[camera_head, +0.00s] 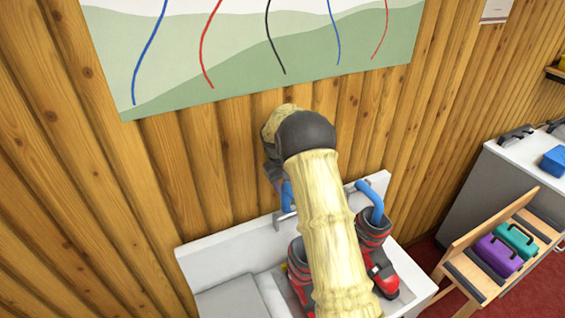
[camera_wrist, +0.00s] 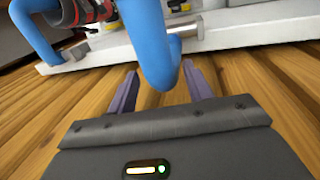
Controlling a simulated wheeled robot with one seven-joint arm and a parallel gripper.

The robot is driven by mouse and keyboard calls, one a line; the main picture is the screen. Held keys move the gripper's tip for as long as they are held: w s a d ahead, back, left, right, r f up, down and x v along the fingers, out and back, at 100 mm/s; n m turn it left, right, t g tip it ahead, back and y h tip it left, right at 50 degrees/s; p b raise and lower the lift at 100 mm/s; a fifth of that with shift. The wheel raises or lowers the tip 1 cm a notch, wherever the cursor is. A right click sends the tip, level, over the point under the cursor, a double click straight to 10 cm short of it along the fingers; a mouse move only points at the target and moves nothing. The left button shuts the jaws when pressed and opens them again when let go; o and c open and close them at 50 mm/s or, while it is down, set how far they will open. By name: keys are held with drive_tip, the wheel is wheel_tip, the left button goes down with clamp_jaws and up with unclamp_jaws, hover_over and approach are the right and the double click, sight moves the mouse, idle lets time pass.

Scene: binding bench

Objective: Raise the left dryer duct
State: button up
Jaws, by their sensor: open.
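The left dryer duct is a bent blue tube. It shows in the head view (camera_head: 287,196), partly hidden behind my arm, at the back of the white boot dryer (camera_head: 215,247). In the wrist view the blue duct (camera_wrist: 145,30) comes down between the two purple fingers of my gripper (camera_wrist: 159,68). The fingers are open, with a gap visible on each side of the tube. The right duct (camera_head: 372,203) is blue too and hooks down into a red and grey boot (camera_head: 375,232). Another blue duct (camera_wrist: 37,32) is at the left of the wrist view.
Another red and grey boot (camera_head: 298,262) stands left of my arm. A wooden plank wall (camera_head: 215,165) is close behind the dryer. At right are a wooden bench (camera_head: 475,240) with purple and teal cases and a white-topped counter (camera_head: 520,160).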

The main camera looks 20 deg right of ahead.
drive_tip(key=a+r+b, duration=0.3)
drive_tip(key=r, duration=1.3)
drive_tip(key=shift+s+b, duration=0.2)
drive_tip(key=shift+b, duration=0.2)
drive_tip(key=s+a+f+b, duration=0.1)
drive_tip(key=s+f, duration=0.3)
drive_tip(key=s, duration=0.6)
drive_tip(key=s+f+m+t+y, duration=0.1)
drive_tip(key=s+f, duration=0.4)
drive_tip(key=s, duration=0.5)
drive_tip(key=s+a+f+m+t+y+b, duration=0.1)
drive_tip(key=s+f, duration=0.4)
drive_tip(key=s, duration=0.5)
drive_tip(key=shift+s+a+b, duration=0.25)
drive_tip(key=shift+a+b, duration=0.05)
drive_tip(key=shift+b, duration=0.05)
drive_tip(key=shift+s, duration=0.1)
